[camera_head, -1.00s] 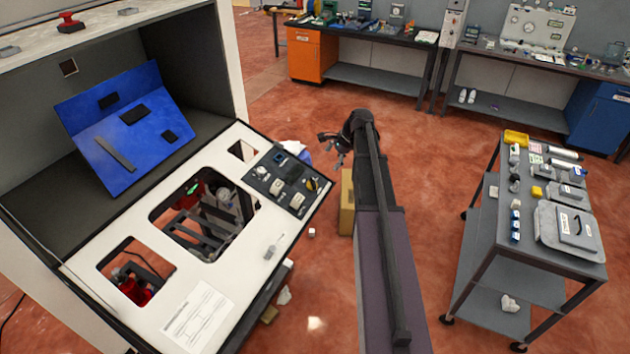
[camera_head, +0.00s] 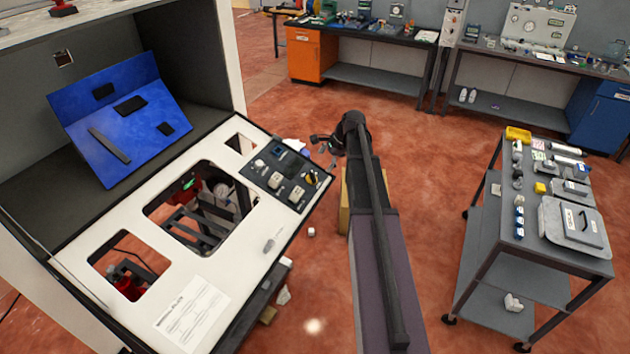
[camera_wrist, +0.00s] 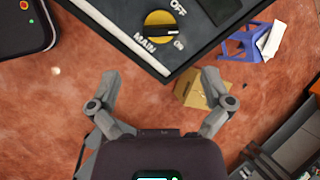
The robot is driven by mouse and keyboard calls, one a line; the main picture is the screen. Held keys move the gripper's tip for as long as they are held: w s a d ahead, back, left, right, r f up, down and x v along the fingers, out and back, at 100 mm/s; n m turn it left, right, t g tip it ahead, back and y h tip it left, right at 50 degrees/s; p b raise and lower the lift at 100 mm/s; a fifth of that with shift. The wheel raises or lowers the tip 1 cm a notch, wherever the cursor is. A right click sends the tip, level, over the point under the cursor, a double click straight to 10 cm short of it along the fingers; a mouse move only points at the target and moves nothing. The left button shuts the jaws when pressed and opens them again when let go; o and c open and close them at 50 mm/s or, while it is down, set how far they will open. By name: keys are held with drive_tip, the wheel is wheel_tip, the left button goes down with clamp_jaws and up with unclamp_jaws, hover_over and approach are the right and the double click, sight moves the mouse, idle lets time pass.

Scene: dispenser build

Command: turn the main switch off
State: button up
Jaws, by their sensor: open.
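The main switch (camera_wrist: 159,30) is a yellow round knob with a dark bar across it, on a dark panel (camera_wrist: 215,45) lettered MAIN, OFF and ON. The bar lies nearly level, its right end near ON. The knob also shows small at the right end of the control panel in the head view (camera_head: 311,178). My gripper (camera_wrist: 160,79) is open and empty. Its two fingers are spread below the knob in the wrist view and apart from it. In the head view my gripper (camera_head: 322,142) is just beyond the panel's upper right corner.
The white console top (camera_head: 225,250) has cut-out openings and a sheet of paper. Other controls (camera_head: 276,180) sit beside the knob. A cardboard box (camera_wrist: 195,90) and a blue stool (camera_wrist: 245,40) stand on the floor below. A grey cart (camera_head: 480,240) stands at right.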

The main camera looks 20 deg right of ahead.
sight(314, 176)
drive_tip(key=shift+b+x, duration=3.6)
drive_tip(key=shift+x, duration=0.75)
drive_tip(key=c, duration=1.1)
